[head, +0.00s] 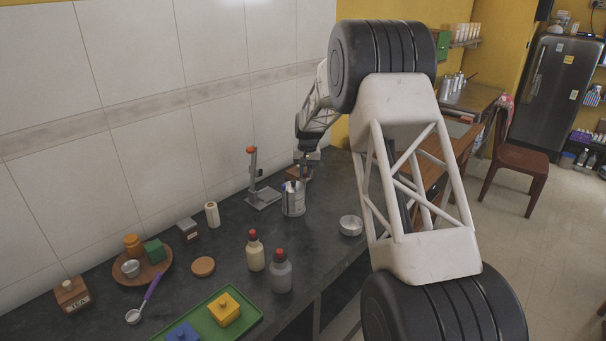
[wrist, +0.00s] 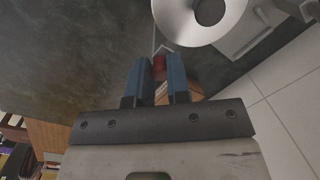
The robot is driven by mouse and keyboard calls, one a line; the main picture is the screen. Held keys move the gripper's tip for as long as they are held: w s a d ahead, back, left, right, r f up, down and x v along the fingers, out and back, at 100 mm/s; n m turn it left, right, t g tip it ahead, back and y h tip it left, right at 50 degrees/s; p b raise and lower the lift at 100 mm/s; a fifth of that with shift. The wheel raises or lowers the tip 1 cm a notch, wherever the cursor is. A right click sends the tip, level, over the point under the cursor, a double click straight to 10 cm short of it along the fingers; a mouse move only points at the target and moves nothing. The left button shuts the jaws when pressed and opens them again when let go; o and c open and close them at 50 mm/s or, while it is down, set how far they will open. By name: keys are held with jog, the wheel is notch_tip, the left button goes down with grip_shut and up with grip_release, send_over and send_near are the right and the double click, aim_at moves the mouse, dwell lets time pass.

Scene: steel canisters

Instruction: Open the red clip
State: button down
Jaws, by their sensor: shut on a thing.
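The steel canister (head: 293,203) stands upright on the dark counter. In the wrist view its round, pale top (wrist: 190,35) with a dark centre shows at the upper edge. The red clip (wrist: 159,69) is at the canister's near side. My gripper (wrist: 158,74) has its two blue fingers on either side of the clip, shut on it. In the head view my gripper (head: 299,178) is at the canister's back, reaching down from above. The clip is hidden there, and I cannot tell how far it is turned.
A grey stand with a red-topped post (head: 251,165) is left of the canister. A small metal bowl (head: 350,225) stands to its right. Two red-capped bottles, a yellow-and-blue block tray (head: 250,325) and a wooden plate (head: 160,270) are nearer. The tiled wall is close behind.

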jog(key=w+d+f+g+y, duration=0.2)
jog(key=w+d, duration=0.2)
jog(key=shift+w+d+g+y, duration=0.15)
jog(key=shift+g+y, duration=0.25)
jog(key=shift+f, duration=0.1)
dwell(0.3)
jog(key=c, duration=1.1)
grip_release()
jog(key=shift+v, duration=3.95)
